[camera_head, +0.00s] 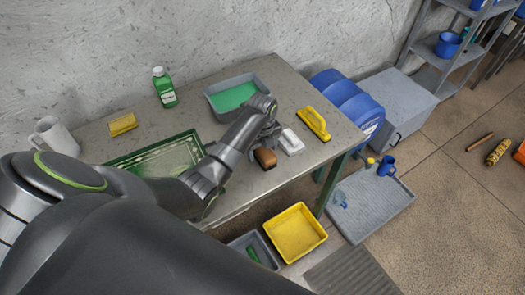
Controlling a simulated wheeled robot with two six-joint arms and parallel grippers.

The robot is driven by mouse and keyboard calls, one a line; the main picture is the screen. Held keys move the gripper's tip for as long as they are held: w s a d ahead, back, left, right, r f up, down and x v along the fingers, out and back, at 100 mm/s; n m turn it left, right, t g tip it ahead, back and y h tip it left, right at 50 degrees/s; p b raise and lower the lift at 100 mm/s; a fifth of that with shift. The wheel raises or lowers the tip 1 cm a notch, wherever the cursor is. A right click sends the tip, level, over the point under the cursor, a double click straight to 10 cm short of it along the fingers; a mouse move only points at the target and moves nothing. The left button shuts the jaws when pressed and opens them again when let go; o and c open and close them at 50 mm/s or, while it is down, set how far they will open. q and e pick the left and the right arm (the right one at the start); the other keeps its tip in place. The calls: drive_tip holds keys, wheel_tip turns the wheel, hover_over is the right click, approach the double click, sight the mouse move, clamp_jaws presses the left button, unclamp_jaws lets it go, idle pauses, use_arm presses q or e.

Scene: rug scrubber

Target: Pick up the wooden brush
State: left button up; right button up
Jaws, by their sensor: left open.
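The wooden brush (265,159) is a small brown block on the metal table (292,180), near its front edge. My left arm reaches across the table from the lower left. My left gripper (267,138) is open, right over or beside the brush. Its dark fingers overlap the brush's upper part in the picture, and I cannot tell whether they touch it. My right gripper is not in view.
A white brush (291,142) lies close on the right, then a yellow-handled tool (314,124). A grey tub of green liquid (232,95) stands behind. A green-rimmed tray (165,154), yellow sponge (123,124), green bottle (164,88) and white jug (55,136) are leftward.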

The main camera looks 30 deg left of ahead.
sight(263, 149)
use_arm(q)
drive_tip(key=shift+f, duration=0.55)
drive_tip(key=c, duration=1.1)
drive_tip(key=shift+r, duration=0.1)
wheel_tip(263, 149, up, 9)
drive_tip(key=shift+w+f+b, duration=0.1)
drive_tip(key=shift+b, duration=0.6)
drive_tip(key=shift+r, duration=0.55)
